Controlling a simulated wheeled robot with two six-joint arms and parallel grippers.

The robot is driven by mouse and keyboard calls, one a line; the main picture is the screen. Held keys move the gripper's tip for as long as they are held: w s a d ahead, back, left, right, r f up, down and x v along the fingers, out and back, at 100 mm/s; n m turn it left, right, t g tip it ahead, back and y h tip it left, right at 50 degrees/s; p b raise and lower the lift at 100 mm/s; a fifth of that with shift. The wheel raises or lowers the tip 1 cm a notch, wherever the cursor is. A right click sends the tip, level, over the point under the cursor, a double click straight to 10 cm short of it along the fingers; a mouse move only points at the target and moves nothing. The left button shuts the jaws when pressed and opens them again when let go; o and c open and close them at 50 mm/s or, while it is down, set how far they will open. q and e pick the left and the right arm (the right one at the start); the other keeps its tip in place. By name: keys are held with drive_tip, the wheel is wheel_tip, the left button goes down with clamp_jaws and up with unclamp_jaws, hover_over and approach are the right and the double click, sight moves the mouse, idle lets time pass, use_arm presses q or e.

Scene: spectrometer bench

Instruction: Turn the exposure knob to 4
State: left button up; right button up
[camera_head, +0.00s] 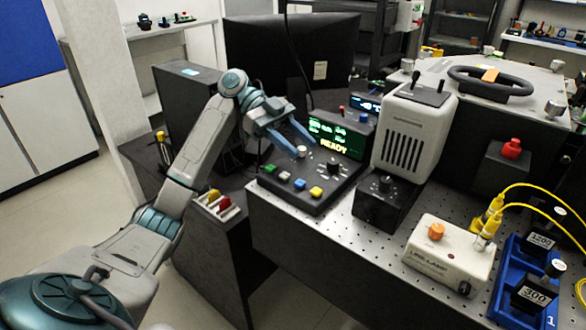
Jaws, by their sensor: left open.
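A dark control console (270,183) stands on the bench, with a lit green screen (337,140) that reads READY. A black knob (334,166) with pale marks around it sits on its sloped top. A small pale knob (302,151) sits to its left. I cannot read which knob is the exposure one or where its pointer stands. My left gripper (303,148) has blue fingers, is open, and hovers over the console's back left, its fingertips by the pale knob and apart from the black knob. My right gripper is out of view.
A dark monitor (290,60) stands behind.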

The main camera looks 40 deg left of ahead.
use_arm(q)
drive_tip(key=s+d+r+b, duration=0.1)
drive_tip(key=s+d, duration=0.4)
drive_tip(key=s, duration=0.4)
drive_tip(key=shift+d, duration=0.35)
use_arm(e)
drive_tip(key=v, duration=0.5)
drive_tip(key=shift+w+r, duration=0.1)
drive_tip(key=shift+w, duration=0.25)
use_arm(q)
drive_tip(key=shift+s, duration=0.1)
